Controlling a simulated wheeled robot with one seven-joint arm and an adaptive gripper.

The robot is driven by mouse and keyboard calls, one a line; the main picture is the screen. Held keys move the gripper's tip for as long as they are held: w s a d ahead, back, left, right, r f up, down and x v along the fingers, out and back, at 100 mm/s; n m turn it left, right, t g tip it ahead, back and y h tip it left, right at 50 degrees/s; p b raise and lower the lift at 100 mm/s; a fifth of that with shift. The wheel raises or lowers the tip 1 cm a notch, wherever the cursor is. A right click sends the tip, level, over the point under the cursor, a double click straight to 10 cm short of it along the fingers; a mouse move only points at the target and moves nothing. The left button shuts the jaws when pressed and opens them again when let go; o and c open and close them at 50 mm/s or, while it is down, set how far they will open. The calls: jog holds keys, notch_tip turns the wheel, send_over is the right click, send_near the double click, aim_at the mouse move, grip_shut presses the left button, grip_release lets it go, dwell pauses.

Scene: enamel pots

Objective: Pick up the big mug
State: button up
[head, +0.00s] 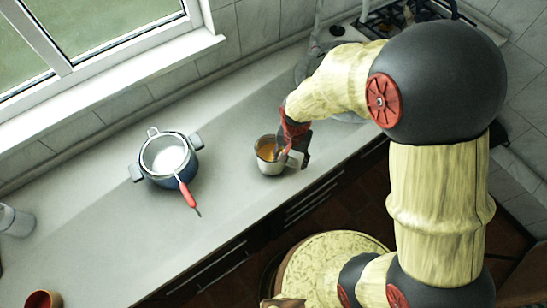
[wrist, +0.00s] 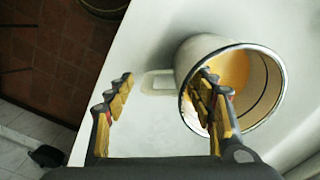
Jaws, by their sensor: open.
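The big mug (head: 266,160) stands on the counter, grey-white outside with a dark rim and an orange-yellow inside. In the wrist view the mug (wrist: 192,58) is at the right, its mouth facing the camera and its pale handle (wrist: 152,84) pointing left. My gripper (wrist: 165,88) is open. Its right finger overlaps the mug's mouth and its left finger is outside, with the handle and near wall in the gap between them. How deep the right finger reaches is unclear. In the head view my gripper (head: 295,152) is at the mug's right side and partly hides it.
A dark blue pot (head: 158,178) with a red-handled strainer (head: 168,155) on top stands left of the mug. The counter's front edge (wrist: 108,70) is close. A stove (head: 405,15) is at the back.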

notch_tip(320, 180, down, 3)
jog(key=shift+r, duration=0.15)
grip_shut()
dwell(0.7)
dwell(0.4)
